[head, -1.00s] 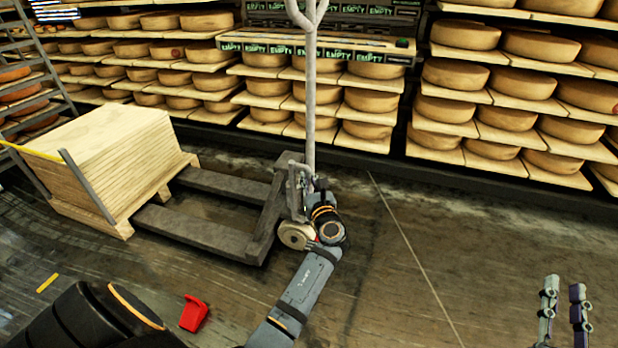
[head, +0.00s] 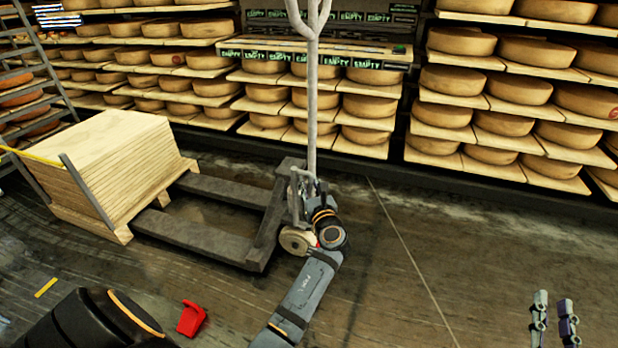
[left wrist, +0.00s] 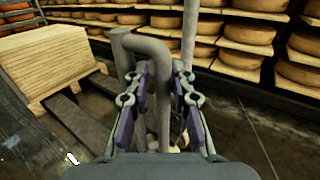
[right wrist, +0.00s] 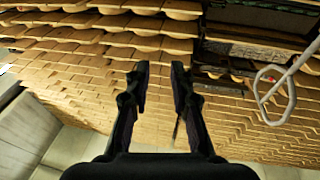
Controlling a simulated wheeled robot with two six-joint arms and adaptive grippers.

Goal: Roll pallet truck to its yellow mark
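The grey pallet truck (head: 266,232) stands on the floor at centre left in the head view, its forks pointing left toward a pallet stack. Its tall handle (head: 312,110) is upright. My left gripper (head: 306,192) is at the truck's upright end, low on the handle. In the left wrist view its fingers (left wrist: 162,75) stand apart on either side of a bent grey bar (left wrist: 159,110), with gaps visible. A short yellow mark (head: 45,287) lies on the floor at lower left. My right gripper (head: 553,318) is open and empty, also in the right wrist view (right wrist: 156,72).
A stack of wooden boards (head: 110,165) stands by the fork ends. A red wedge-like object (head: 191,318) lies on the floor at lower left. Shelves of cheese wheels (head: 520,90) line the back, and a rack (head: 40,90) stands far left. The floor right of the truck is clear.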

